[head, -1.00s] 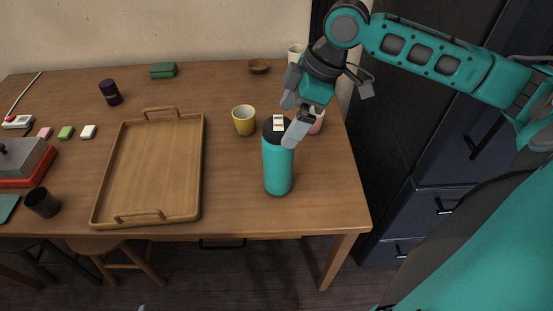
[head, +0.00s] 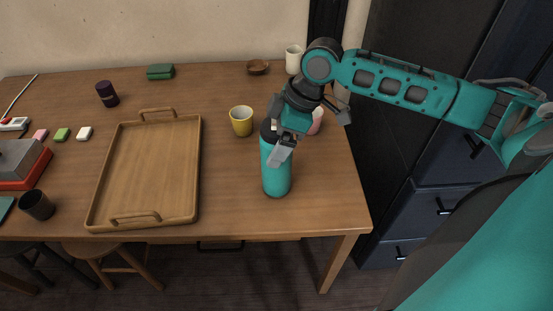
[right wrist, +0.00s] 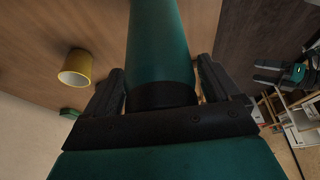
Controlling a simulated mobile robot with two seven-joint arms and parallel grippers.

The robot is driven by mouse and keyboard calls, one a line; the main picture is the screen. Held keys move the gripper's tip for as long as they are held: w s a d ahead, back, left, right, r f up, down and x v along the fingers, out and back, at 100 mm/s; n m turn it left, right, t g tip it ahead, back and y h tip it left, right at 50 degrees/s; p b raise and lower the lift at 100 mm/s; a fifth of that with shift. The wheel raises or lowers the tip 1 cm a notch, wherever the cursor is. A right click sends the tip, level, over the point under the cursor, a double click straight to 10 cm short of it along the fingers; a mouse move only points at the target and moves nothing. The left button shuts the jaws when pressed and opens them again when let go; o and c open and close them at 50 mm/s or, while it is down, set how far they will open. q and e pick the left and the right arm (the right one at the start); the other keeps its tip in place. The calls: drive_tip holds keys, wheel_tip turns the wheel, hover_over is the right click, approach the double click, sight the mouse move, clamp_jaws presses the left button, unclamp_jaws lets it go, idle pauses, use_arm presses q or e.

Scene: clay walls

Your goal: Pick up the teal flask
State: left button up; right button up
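The teal flask (head: 276,178) stands upright near the table's front right edge. Its dark lid is partly hidden by my right gripper (head: 279,147) in the head view. In the right wrist view the teal flask (right wrist: 160,40) and its dark lid lie between the two fingers of my right gripper (right wrist: 160,80). One finger is on each side, and narrow gaps seem to show beside the flask. The gripper looks open around its upper part.
A yellow cup (head: 241,121) stands left of and behind the flask. A pink cup (head: 316,121) is partly hidden behind my right gripper. A wooden tray (head: 195,170) lies to the left. A white cup (head: 293,60) and brown bowl (head: 258,67) stand at the back.

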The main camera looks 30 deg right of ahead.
drive_tip(key=c, duration=1.6)
drive_tip(key=shift+r, duration=0.15)
